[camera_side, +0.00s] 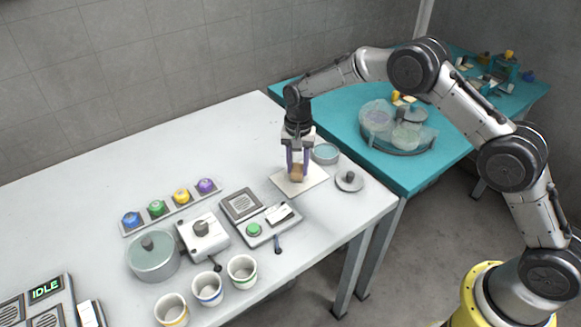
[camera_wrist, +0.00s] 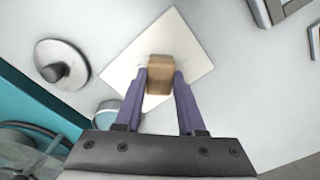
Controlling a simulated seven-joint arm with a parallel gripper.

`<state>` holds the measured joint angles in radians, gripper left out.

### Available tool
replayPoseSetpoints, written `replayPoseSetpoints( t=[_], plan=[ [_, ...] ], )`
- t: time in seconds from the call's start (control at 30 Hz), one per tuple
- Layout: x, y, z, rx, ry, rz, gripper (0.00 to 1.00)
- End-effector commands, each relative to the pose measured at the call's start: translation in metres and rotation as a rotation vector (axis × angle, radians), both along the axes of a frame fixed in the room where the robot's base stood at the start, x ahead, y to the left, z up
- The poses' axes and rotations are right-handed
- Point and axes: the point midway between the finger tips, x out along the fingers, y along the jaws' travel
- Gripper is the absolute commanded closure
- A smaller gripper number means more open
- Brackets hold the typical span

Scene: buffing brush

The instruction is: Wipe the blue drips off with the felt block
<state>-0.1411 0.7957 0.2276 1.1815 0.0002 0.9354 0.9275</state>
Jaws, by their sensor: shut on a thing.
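My gripper (camera_wrist: 160,84) is shut on a brown felt block (camera_wrist: 159,66), held between its two purple fingers. The felt block also shows in the side view (camera_side: 297,173), low over a white square plate (camera_side: 284,183). In the wrist view the plate (camera_wrist: 184,37) lies under the block. I cannot tell whether the block touches the plate. No blue drips can be made out in either view; any beneath the block or fingers are hidden.
A round lid (camera_side: 349,181) and an open pot (camera_side: 325,153) stand close to the plate on the right. A device with a green button (camera_side: 254,230) is to the left. Several cups, including a blue-banded cup (camera_side: 208,288), stand at the front. The table's left back is clear.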

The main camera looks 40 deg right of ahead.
Motion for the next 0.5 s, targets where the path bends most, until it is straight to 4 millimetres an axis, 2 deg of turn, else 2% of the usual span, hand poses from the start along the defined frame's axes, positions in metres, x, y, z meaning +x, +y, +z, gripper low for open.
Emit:
replayPoseSetpoints(
  t=[0.43,0.5],
  plan=[
    [-0.001,-0.042,-0.001,-0.001,0.005,-0.002,1.00],
    [-0.001,-0.036,-0.001,-0.001,0.005,0.002,1.00]
  ],
)
